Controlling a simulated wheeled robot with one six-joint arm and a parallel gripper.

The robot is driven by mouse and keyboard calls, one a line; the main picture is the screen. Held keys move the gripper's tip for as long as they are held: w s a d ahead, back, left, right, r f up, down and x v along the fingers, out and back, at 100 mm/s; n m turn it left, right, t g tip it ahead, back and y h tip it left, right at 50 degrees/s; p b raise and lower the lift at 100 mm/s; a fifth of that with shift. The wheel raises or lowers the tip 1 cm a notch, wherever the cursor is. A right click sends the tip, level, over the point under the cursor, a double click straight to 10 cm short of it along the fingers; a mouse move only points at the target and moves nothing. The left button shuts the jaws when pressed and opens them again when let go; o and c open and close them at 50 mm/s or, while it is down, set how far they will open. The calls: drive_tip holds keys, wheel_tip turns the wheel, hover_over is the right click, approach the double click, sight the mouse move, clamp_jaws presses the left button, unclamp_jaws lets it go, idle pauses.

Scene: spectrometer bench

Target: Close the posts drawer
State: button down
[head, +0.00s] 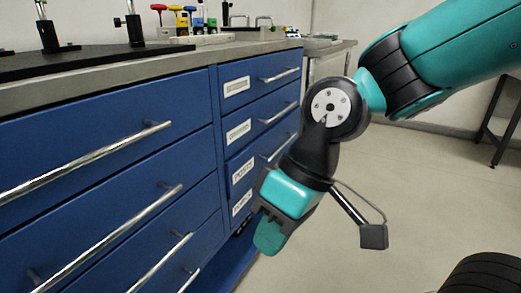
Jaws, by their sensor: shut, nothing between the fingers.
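The blue bench cabinet has a narrow right-hand column of drawers with white labels; the top one (252,84), the second (250,127) and lower ones show. The upper two fronts look flush with the cabinet. The lowest label (242,203) is beside my gripper, and the drawer front there is partly hidden by it. My gripper (269,238) points down in front of the lower part of this column, shut and empty. I cannot tell whether it touches a front.
Wide blue drawers (90,155) with long bar handles (95,158) fill the left. The bench top (120,70) carries black post mounts (135,28) and coloured-knob tools (180,18). Open floor (420,200) lies to the right, with a dark table leg (505,130) at the far right.

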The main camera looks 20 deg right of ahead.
drive_tip(key=w+m+y+p, duration=0.3)
drive_tip(key=w, duration=0.5)
drive_tip(key=m+t+p, duration=0.5)
drive_tip(key=m+t, duration=0.7)
drive_tip(key=m, duration=0.2)
approach(237, 159)
drive_tip(key=shift+y, duration=0.4)
drive_tip(key=x, duration=0.4)
drive_tip(key=b+x, duration=0.1)
drive_tip(key=x, duration=0.1)
drive_tip(key=shift+w+d+f, duration=0.1)
drive_tip(key=shift+d+f, duration=0.05)
drive_tip(key=shift+f, duration=0.15)
drive_tip(key=shift+w+a, duration=0.3)
drive_tip(key=shift+w, duration=0.15)
